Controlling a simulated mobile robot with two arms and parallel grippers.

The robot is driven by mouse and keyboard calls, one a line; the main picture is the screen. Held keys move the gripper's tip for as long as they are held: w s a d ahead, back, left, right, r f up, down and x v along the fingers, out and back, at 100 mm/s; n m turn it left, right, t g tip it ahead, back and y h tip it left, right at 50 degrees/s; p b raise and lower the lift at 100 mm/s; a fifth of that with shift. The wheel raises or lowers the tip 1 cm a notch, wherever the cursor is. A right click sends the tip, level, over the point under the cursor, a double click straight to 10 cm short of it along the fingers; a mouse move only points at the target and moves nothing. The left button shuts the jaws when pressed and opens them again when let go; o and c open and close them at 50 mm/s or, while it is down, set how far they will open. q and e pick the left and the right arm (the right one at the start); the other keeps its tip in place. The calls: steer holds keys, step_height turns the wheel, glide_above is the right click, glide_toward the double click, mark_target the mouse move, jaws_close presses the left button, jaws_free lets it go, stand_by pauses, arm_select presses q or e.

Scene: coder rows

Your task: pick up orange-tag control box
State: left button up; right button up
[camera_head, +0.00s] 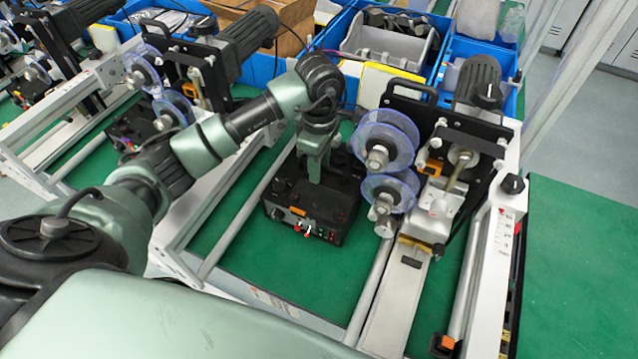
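A black control box (312,212) with a small orange tag, switches and red and white plugs on its front sits on the green table, left of a coder machine. My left arm comes in from the left, and its gripper (315,175) points down at the top of this box. The fingertips are at or very near the box's top, and I cannot tell whether they grip a part of it. The gripper hides part of the box's top and back. My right gripper is not in view.
Coder machine (450,180) with clear blue reels (385,150) stands close right of the box. Another coder and a second black box (130,128) are at left. Blue bins (380,45) line the back. White rails flank the box. Green table (580,260) at right is clear.

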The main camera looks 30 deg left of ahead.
arm_select(q)
jaws_close()
stand_by(1.4)
steer(key=shift+w+r, duration=0.15)
steer(key=shift+w, duration=0.05)
